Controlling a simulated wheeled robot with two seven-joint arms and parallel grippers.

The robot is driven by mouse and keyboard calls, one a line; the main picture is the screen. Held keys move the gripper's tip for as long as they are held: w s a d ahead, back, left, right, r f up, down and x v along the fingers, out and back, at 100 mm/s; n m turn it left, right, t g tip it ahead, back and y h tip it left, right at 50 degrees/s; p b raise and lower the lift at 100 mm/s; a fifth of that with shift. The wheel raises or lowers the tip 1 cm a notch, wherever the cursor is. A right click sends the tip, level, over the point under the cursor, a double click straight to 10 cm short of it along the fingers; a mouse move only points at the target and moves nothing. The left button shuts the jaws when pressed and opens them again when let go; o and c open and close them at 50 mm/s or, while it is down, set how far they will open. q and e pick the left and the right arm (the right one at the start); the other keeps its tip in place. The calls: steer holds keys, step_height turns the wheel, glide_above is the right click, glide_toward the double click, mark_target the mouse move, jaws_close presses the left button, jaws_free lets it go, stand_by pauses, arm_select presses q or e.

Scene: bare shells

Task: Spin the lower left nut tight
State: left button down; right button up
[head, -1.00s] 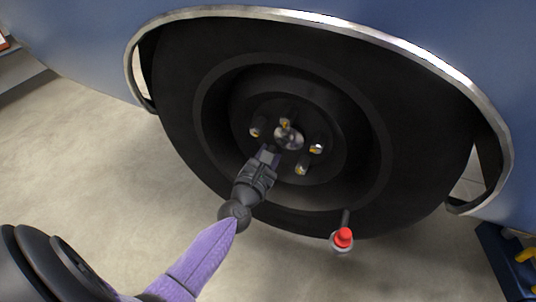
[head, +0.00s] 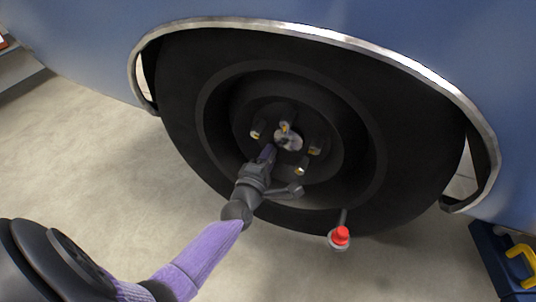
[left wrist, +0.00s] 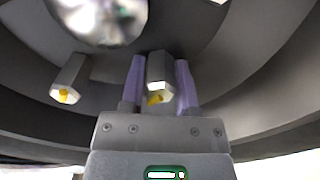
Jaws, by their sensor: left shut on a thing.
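The dark wheel (head: 420,130) has a shiny round hub (head: 289,140) with nuts on studs around it. The upper left nut (head: 257,129) and the lower right nut (head: 302,168) show in the head view. My left gripper (head: 268,153) reaches into the wheel at the lower left position and hides that nut there. In the left wrist view, the purple fingers (left wrist: 160,83) stand on both sides of the lower left nut (left wrist: 160,68), a grey hex piece with a yellow stud end, and are shut on it. Another nut (left wrist: 70,78) is to its left. My right gripper is out of view.
The deep wheel rim surrounds my left gripper. A red-capped part (head: 341,236) sits by the tire's lower edge. A blue box (head: 497,262) with a yellow handle stands at lower right. The silver arch trim (head: 300,31) curves over the tire; the floor at left is clear.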

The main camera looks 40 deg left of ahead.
arm_select(q)
steer(key=m, duration=0.3)
steer(key=shift+p, duration=0.35)
steer(key=shift+m, duration=0.8)
steer(key=m+p, duration=0.2)
steer(key=m, duration=0.3)
steer(key=shift+m, duration=0.3)
steer(key=m, duration=0.4)
steer(key=shift+f+p, duration=0.1)
steer(key=shift+p, duration=0.3)
steer(key=m, duration=0.3)
steer(key=shift+m, duration=0.4)
steer(key=shift+c, duration=1.8)
jaws_free()
